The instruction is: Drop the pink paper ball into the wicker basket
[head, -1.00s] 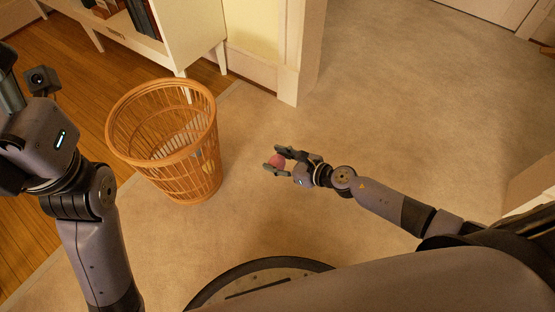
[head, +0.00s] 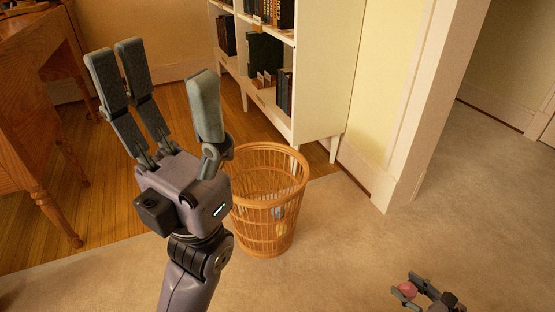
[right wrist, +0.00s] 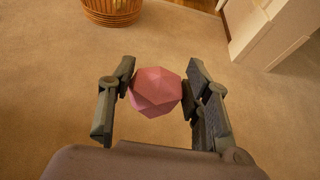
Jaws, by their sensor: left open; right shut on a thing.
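The pink paper ball (head: 407,290) is held between the fingers of my right gripper (head: 416,288) at the lower right of the head view. In the right wrist view the faceted ball (right wrist: 156,92) sits between the fingertips, above the carpet. The wicker basket (head: 266,240) stands upright on the floor near the middle of the head view, to the left of my right gripper. Its base shows at the top of the right wrist view (right wrist: 112,14). My left gripper (head: 165,90) is open and empty, raised in front of the basket's left side and partly hiding it.
A white bookshelf (head: 318,80) with books stands behind the basket. A door frame or wall end (head: 410,150) rises to its right. A wooden desk (head: 30,110) is at the far left. The carpet (head: 350,240) between basket and right gripper is clear.

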